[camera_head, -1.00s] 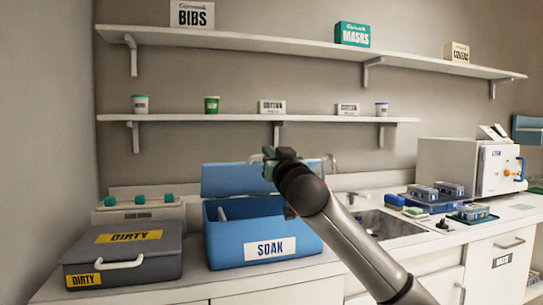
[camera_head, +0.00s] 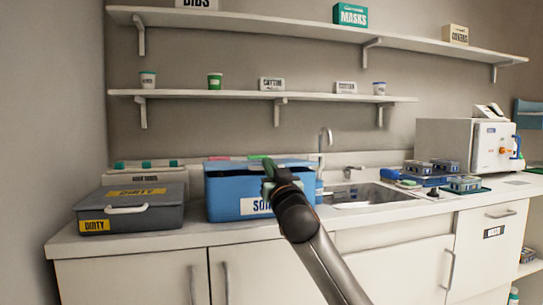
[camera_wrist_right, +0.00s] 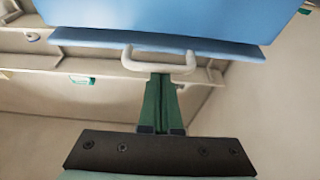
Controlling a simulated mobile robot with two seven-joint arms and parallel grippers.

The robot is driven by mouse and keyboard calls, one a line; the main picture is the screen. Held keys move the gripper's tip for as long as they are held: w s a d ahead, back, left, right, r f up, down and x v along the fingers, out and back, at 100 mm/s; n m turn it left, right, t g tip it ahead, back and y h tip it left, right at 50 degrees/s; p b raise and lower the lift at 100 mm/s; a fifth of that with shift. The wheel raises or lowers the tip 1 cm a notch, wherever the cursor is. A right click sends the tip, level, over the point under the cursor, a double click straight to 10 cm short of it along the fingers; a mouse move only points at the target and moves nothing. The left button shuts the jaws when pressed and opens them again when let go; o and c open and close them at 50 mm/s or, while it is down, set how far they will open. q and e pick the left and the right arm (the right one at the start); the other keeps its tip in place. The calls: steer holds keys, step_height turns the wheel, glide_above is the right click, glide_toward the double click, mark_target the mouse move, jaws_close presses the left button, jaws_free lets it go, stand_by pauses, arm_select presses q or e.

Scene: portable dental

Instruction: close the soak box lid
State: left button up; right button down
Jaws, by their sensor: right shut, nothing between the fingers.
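The blue soak box (camera_head: 235,202) stands on the counter left of the sink, its label partly hidden by my right arm. Its blue lid (camera_head: 232,172) no longer stands high behind it, but I cannot tell whether it is fully seated. In the right wrist view the blue lid (camera_wrist_right: 185,18) fills the top, with a pale handle (camera_wrist_right: 128,62) along its edge. My right gripper (camera_head: 268,168) is at the front right of the box. It is shut and empty, its green fingertips (camera_wrist_right: 160,80) close to the handle; contact is unclear. My left gripper is not in view.
A grey DIRTY box (camera_head: 155,210) stands left of the soak box. The sink (camera_head: 370,195) and tap (camera_head: 325,140) are to its right. Trays with small boxes (camera_head: 432,180) and a white machine (camera_head: 463,145) stand farther right. Wall shelves (camera_head: 240,94) hang above.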

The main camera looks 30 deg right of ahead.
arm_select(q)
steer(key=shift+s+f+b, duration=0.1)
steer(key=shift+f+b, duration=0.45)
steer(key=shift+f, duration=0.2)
arm_select(e)
steer(key=shift+f, duration=1.9)
steer(key=shift+a, duration=0.1)
step_height(320, 180, up, 5)
steer(key=p, duration=0.5)
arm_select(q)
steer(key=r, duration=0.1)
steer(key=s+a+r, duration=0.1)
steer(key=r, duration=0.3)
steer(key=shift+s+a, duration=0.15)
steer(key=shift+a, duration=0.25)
arm_select(e)
steer(key=s+a+f, duration=0.1)
steer(key=s+f, duration=0.6)
steer(key=shift+s+a, duration=0.3)
steer(key=shift+s, duration=0.05)
